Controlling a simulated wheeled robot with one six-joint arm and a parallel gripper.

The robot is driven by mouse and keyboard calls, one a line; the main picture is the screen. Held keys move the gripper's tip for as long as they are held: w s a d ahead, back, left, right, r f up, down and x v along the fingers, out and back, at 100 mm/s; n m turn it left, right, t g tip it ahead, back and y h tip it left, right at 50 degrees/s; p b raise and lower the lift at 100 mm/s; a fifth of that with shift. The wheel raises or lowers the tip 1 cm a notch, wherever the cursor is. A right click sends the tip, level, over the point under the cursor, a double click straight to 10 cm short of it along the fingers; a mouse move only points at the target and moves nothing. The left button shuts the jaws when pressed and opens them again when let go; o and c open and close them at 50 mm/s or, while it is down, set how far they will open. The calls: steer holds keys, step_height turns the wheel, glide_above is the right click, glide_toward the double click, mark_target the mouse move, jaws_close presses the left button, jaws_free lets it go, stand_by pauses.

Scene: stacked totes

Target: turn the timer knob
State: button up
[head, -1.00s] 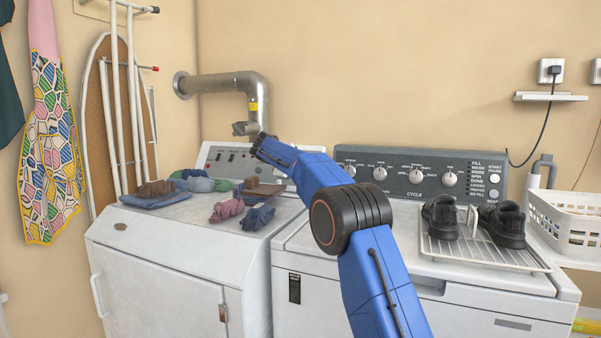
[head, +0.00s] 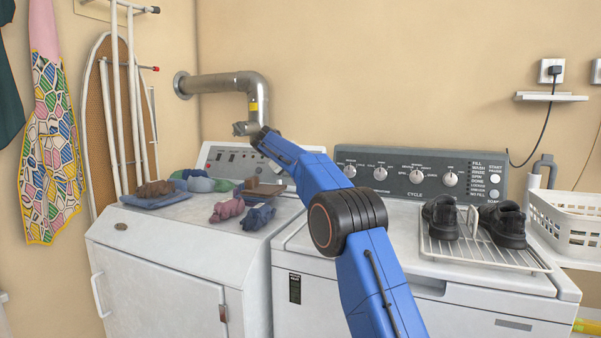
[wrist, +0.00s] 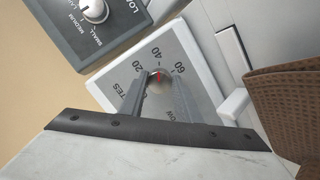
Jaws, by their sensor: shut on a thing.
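The timer knob (wrist: 158,76) shows in the wrist view between my fingertips, in front of a grey dial plate (wrist: 183,84) marked 20, 40 and 60. A red mark shows on it near the 40–60 side. My gripper (wrist: 155,88) is shut on the knob, and the fingers cover much of it. In the head view my blue arm reaches to the left machine's control panel (head: 217,158); the arm hides the knob and the fingertips there.
Folded clothes (head: 228,210) and a brown item (wrist: 290,100) lie on the left machine. The right machine's panel (head: 405,172) has several knobs. Black shoes (head: 502,220) stand on a wire rack (head: 470,250). A metal duct (head: 225,83) rises behind.

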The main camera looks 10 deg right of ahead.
stand_by(0.4)
steer(key=o, duration=1.1)
steer(key=shift+c, duration=0.2)
steer(key=v, duration=1.7)
steer(key=shift+a, duration=0.15)
steer(key=shift+s+r, duration=0.1)
